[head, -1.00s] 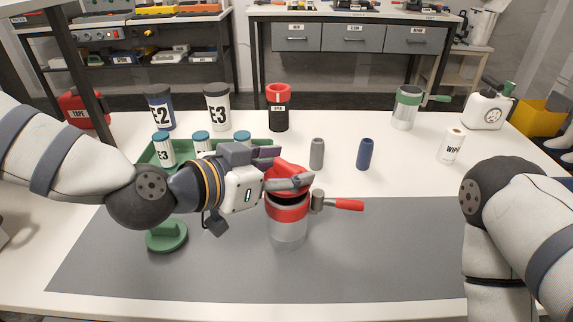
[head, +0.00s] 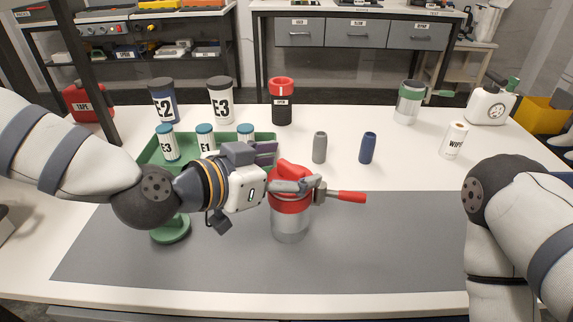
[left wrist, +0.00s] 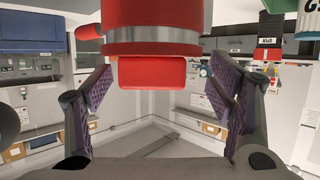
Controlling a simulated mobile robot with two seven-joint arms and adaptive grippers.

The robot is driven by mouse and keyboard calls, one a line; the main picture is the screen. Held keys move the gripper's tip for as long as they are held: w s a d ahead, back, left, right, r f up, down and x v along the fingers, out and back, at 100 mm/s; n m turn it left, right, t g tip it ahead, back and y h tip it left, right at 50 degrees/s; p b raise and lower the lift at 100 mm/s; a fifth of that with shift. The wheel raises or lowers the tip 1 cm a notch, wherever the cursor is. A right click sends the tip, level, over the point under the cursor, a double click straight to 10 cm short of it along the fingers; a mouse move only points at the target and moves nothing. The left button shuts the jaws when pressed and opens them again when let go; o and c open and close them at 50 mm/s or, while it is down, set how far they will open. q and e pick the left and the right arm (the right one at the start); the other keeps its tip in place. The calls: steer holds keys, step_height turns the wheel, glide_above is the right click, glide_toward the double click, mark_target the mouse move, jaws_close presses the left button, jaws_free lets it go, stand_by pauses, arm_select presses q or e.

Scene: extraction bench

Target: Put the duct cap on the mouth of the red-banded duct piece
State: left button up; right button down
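The red-banded duct piece (head: 290,222) stands upright on the grey mat, a clear cylinder with a red band and a side clamp whose red lever (head: 350,197) points right. The red duct cap (head: 292,168) sits on its mouth, with no dark gap showing at the visible side; part is hidden behind my left gripper (head: 293,186). In the left wrist view the cap's red grip block (left wrist: 152,72) lies between the fingers of my left gripper (left wrist: 160,100), with space on both sides, so it is open. My right arm is at the right; its gripper is out of view.
A green cap-like disc (head: 170,230) lies on the mat behind my left arm. A green tray (head: 263,138) holds several labelled canisters. Grey (head: 319,148) and blue (head: 367,149) cylinders stand behind the mat. The mat's right part (head: 400,245) is clear.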

arm_select(q)
steer(key=shift+r, duration=0.8)
steer(key=p+v, duration=0.2)
steer(key=v, duration=0.9)
steer(key=shift+s+a+p, duration=0.25)
steer(key=shift+s+p, duration=0.05)
steer(key=shift+s, duration=0.05)
arm_select(e)
steer(key=shift+t, duration=0.8)
steer(key=w+r, duration=0.3)
steer(key=shift+w+r, duration=0.15)
steer(key=shift+w, duration=0.15)
